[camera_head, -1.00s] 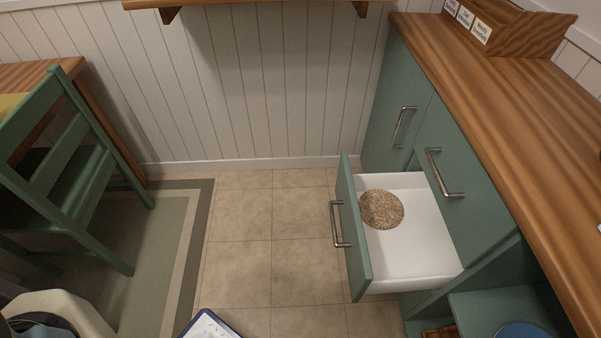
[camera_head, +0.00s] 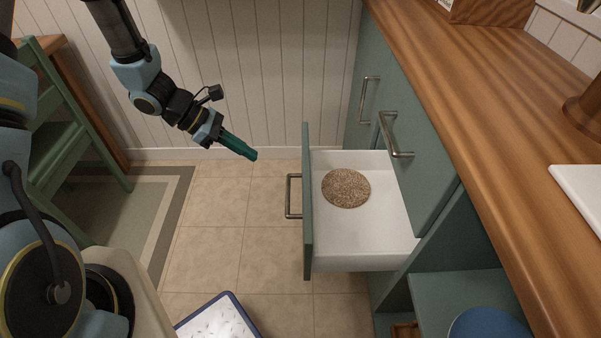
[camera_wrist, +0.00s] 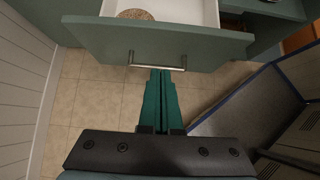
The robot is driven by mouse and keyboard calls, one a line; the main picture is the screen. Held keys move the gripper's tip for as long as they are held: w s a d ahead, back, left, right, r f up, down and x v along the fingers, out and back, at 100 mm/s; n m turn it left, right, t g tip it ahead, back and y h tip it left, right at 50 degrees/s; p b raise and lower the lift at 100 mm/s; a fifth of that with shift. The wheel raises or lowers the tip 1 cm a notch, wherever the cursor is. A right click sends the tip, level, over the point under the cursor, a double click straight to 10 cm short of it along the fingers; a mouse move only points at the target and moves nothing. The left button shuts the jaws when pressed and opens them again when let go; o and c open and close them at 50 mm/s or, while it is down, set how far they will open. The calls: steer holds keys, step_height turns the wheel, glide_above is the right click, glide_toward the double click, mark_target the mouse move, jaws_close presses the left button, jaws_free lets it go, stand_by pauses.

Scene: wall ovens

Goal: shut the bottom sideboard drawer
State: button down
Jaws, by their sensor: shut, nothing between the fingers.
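The bottom sideboard drawer (camera_head: 307,225) stands pulled out, with a green front and a metal bar handle (camera_head: 292,196). A round speckled brown mat (camera_head: 346,188) lies inside on its white floor. My gripper (camera_head: 253,156) is shut and empty, with teal fingers, to the left of the drawer front and apart from it in the head view. In the wrist view the fingertips (camera_wrist: 161,73) point at the drawer front (camera_wrist: 165,45), overlapping the handle (camera_wrist: 180,68) in the picture. I cannot tell from that view how close they are.
The sideboard's wooden top (camera_head: 470,110) overhangs on the right, above another drawer handle (camera_head: 393,136) and an open shelf (camera_head: 455,293). A green chair (camera_head: 75,130) stands left on a rug (camera_head: 125,215). A blue-edged tray-like object (camera_head: 218,318) lies low in front.

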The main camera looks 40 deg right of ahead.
steer(key=s+d+r+x, duration=0.1)
steer(key=r+x, duration=0.1)
steer(key=x, duration=0.9)
steer(key=shift+s+d+p, duration=0.3)
steer(key=shift+p, duration=0.05)
steer(key=shift+d+f, duration=0.1)
steer(key=shift+f, duration=0.05)
steer(key=s+d+b, duration=0.6)
steer(key=s+d, duration=0.8)
steer(key=d, duration=0.3)
steer(key=shift+s+d+b, duration=0.3)
steer(key=shift+s+d, duration=0.05)
